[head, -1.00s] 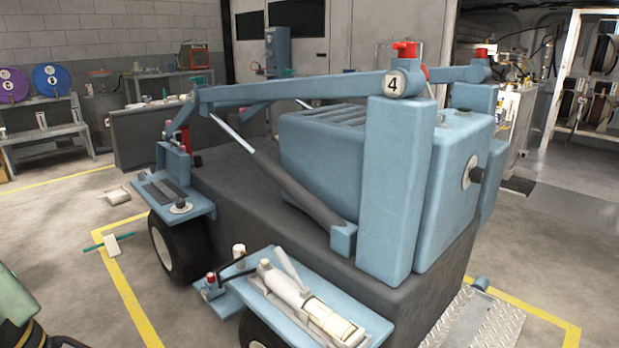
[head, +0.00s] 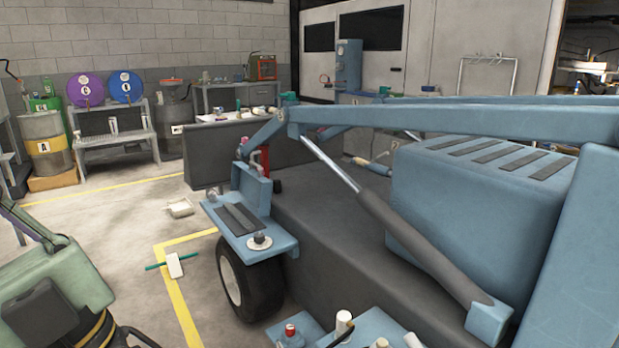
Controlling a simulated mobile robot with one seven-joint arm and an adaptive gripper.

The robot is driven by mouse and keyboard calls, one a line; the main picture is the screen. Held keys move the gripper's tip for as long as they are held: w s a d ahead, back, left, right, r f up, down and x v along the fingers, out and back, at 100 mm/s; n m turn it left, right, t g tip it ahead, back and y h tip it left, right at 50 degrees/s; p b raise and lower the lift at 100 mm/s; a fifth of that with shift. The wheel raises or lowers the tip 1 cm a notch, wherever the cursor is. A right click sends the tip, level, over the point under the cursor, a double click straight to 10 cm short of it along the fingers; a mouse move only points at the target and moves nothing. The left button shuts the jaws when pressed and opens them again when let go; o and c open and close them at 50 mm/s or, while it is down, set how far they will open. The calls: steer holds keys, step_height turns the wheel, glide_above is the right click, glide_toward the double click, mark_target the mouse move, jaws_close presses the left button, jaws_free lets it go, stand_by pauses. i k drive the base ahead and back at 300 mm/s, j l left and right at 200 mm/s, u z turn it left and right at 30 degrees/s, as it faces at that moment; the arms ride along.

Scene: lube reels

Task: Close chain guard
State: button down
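I cannot make out a chain guard for certain in the head view. A blue and dark grey machine (head: 335,235) with a long lift arm (head: 450,122) fills the middle and right. A grey strut with a bright rod (head: 330,163) runs from the lift arm down to the machine's body. A black-wheeled corner carries a blue step (head: 245,228) with dark strips. My gripper does not show in the view, so its state is hidden.
Pale green equipment (head: 55,275) with black and yellow parts stands at the lower left. Purple (head: 85,90) and blue (head: 126,87) reels, a drum (head: 47,145) and a bench (head: 115,140) stand by the wall.

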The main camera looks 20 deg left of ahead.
mark_target(257, 188)
steer(key=i+j, duration=0.35)
steer(key=j, duration=0.2)
steer(key=i+j, duration=0.4)
steer(key=j, duration=0.15)
steer(key=i+j, duration=0.6)
steer(key=i, duration=0.2)
